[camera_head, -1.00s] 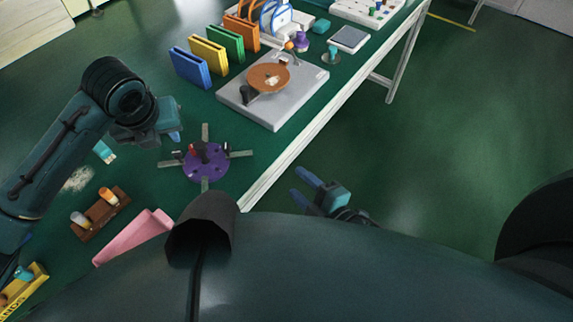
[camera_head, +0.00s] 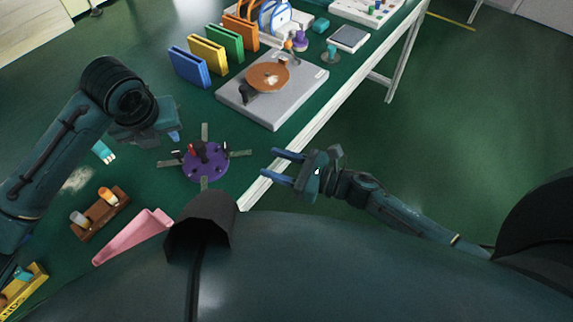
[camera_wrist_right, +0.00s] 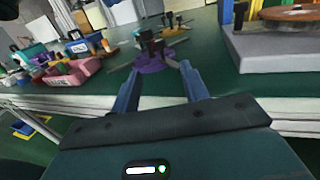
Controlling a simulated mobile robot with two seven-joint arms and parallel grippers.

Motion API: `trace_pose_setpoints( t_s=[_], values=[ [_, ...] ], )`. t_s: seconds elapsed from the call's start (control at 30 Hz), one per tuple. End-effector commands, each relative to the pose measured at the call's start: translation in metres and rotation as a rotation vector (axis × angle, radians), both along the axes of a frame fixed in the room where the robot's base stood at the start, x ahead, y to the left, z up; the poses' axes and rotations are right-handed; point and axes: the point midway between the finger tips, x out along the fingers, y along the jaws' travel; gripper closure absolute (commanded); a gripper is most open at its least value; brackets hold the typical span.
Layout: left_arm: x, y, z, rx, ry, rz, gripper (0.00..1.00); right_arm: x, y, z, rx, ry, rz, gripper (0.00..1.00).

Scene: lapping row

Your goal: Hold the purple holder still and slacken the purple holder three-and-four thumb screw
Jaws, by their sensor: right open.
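The purple holder (camera_head: 206,164) is a round disc lying on the green bench, with grey arms sticking out around it and small red and dark upright parts on top. It also shows in the right wrist view (camera_wrist_right: 154,64), ahead of the fingers. I cannot tell which upright part is the three-and-four thumb screw. My right gripper (camera_head: 274,167) is open and empty, to the right of the holder at the bench edge, apart from it. My left gripper (camera_head: 176,134) is just beyond and left of the holder; its fingers are mostly hidden behind its body.
A grey plate with a brown disc (camera_head: 268,76) stands behind the holder, with coloured upright folders (camera_head: 208,55) to its left. A brown block (camera_head: 100,212) and a pink tray (camera_head: 132,236) lie at the near left. The bench's pale edge (camera_head: 300,147) runs beside my right gripper.

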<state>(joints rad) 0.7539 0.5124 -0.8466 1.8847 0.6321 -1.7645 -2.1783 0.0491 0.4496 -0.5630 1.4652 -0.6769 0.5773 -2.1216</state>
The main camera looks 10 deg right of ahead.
Motion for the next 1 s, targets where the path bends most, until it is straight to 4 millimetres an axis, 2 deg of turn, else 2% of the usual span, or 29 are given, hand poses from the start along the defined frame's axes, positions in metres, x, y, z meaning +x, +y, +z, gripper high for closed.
trace_pose_setpoints(
  t_s=[0.3,0.5,0.7,1.0],
  values=[
    [0.000,0.000,0.000,0.000,0.000,0.000,0.64,0.036,0.053,0.002,0.004,0.001,0.000,0.55],
    [0.000,0.000,0.000,0.000,0.000,0.000,0.64,0.054,0.078,0.001,0.003,0.002,-0.003,0.55],
    [0.000,0.000,0.000,0.000,0.000,0.000,0.64,0.061,0.090,0.001,0.003,0.003,-0.002,0.55],
    [0.000,0.000,0.000,0.000,0.000,0.000,0.64,0.062,0.091,0.000,0.002,0.003,-0.002,0.55]
  ],
)
